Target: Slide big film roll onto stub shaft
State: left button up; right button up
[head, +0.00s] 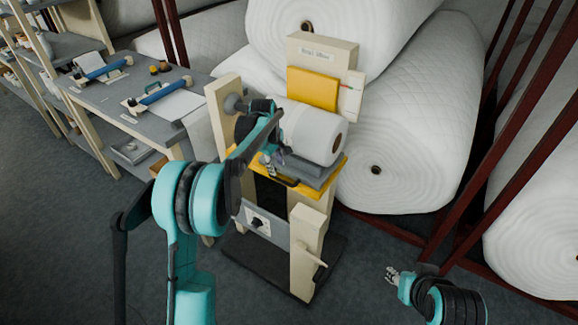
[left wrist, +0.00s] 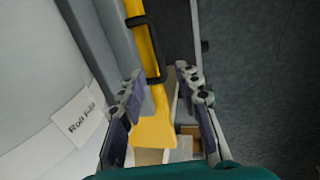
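The big white film roll (head: 325,132) lies on its side in a grey cradle (head: 318,173) on a yellow plate (head: 341,168). Its brown core faces right. A round grey hub (head: 233,103) shows on the cream upright at left; my arm hides the gap between hub and roll. My left gripper (head: 271,160) is at the roll's front side. In the left wrist view its fingers (left wrist: 157,98) are spread and empty, with the yellow plate's black handle (left wrist: 150,50) just beyond. The roll (left wrist: 40,90) is at left there. My right gripper (head: 391,273) is low at right, away from the stand; its fingers are too small to read.
Behind stand large quilted wadding rolls (head: 420,110) between dark red rails (head: 490,150). A grey bench (head: 120,95) with blue-handled tools is at left. A cream post (head: 305,250) with a lever stands at the stand's front.

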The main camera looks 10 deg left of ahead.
aim_at(279, 180)
pick_arm(q)
jog(key=f+b, duration=0.1)
jog(key=f, duration=0.1)
jog(key=w+f+b, duration=0.1)
jog(key=f, duration=0.2)
jog(key=f+b, duration=0.1)
jog(key=f, duration=0.1)
jog(key=shift+w+d+f, duration=0.3)
jog(key=shift+f, duration=0.1)
grip_shut()
